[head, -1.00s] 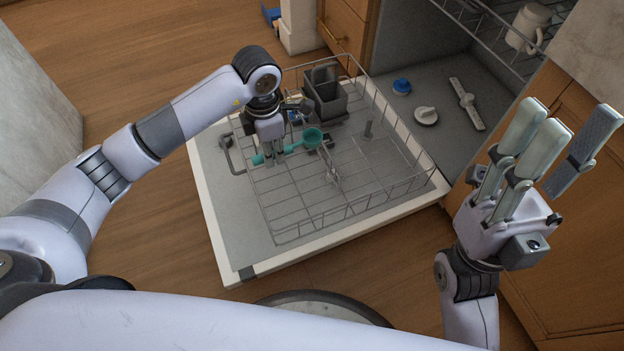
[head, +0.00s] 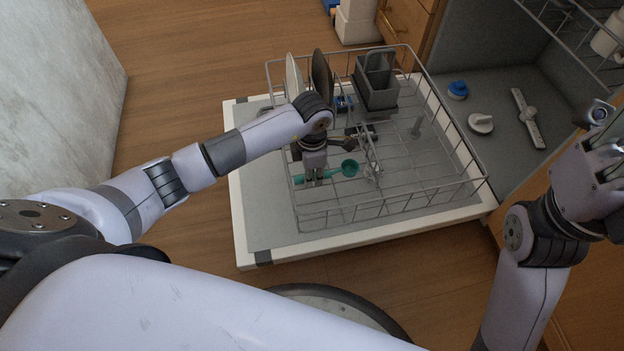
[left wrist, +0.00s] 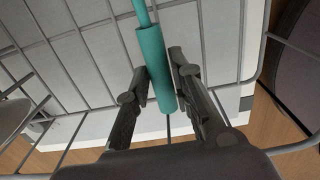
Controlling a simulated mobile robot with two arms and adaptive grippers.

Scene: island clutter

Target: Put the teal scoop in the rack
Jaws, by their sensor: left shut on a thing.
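The teal scoop (head: 349,168) is inside the wire rack (head: 390,213), its round bowl pointing right and its handle to the left. My left gripper (head: 314,181) points down over the rack and is shut on the handle. In the left wrist view the teal handle (left wrist: 155,65) runs between the two dark fingers, with rack wires behind it. I cannot tell whether the scoop touches the rack's floor. My right gripper (head: 598,165) is at the right edge, partly cut off, away from the rack.
The rack sits on the open dishwasher door (head: 245,215). Two plates (head: 321,77) stand at its back left beside a grey cutlery basket (head: 377,85). A blue-topped part (head: 457,90), a white round cap (head: 481,123) and a spray arm (head: 528,118) lie in the tub. The rack's front right is clear.

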